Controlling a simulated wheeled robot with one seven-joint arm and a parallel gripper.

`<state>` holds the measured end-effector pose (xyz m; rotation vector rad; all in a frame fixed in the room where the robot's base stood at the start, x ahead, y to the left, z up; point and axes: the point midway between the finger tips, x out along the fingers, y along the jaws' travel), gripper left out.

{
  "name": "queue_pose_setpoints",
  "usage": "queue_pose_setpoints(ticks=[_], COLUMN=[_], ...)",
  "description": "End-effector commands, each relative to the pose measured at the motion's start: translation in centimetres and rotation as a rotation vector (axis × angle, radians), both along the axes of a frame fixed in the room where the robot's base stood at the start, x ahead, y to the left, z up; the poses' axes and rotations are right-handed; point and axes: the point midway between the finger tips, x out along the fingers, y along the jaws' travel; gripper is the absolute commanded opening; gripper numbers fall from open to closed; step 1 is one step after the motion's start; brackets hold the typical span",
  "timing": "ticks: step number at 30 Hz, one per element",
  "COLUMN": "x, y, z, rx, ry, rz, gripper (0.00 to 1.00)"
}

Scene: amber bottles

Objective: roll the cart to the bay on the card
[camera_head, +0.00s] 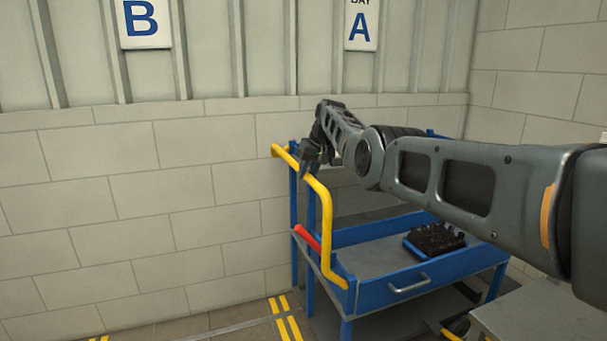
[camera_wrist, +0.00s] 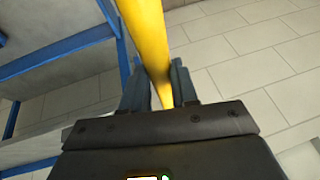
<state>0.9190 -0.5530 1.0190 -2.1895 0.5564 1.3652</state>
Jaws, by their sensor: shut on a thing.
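The blue cart (camera_head: 360,293) with a grey deck stands at the right in the head view, near the wall, below the bay A sign (camera_head: 361,27). Its yellow push handle (camera_head: 325,215) is on its left end. My gripper (camera_head: 308,163) is shut on the upper bar of this handle. In the wrist view the yellow handle (camera_wrist: 150,45) runs between my two fingers (camera_wrist: 160,85). Part of the cart's blue frame (camera_wrist: 60,52) shows at the left there. My arm hides the cart's upper right part. The card is not seen in either view.
The bay B sign (camera_head: 147,22) hangs to the left. Yellow floor stripes (camera_head: 284,318) lie just left of the cart. A dark ribbed object in a blue tray (camera_head: 412,248) and a red-handled item (camera_head: 307,237) are on the cart. A grey surface (camera_head: 545,318) stands at lower right.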

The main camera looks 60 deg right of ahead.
Motion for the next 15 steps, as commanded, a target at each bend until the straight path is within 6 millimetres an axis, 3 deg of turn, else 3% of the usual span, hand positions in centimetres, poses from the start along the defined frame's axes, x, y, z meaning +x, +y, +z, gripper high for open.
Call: queue_pose_setpoints(ticks=[11,12,15], x=[0.10,0.10,0.06], y=[-0.17,-0.17,-0.15], z=[0.35,0.35,0.28], rx=[-0.005,-0.005,-0.004], ry=[-0.007,-0.007,-0.006], rz=[0.001,0.001,0.000], gripper=[0.00,0.30,0.40])
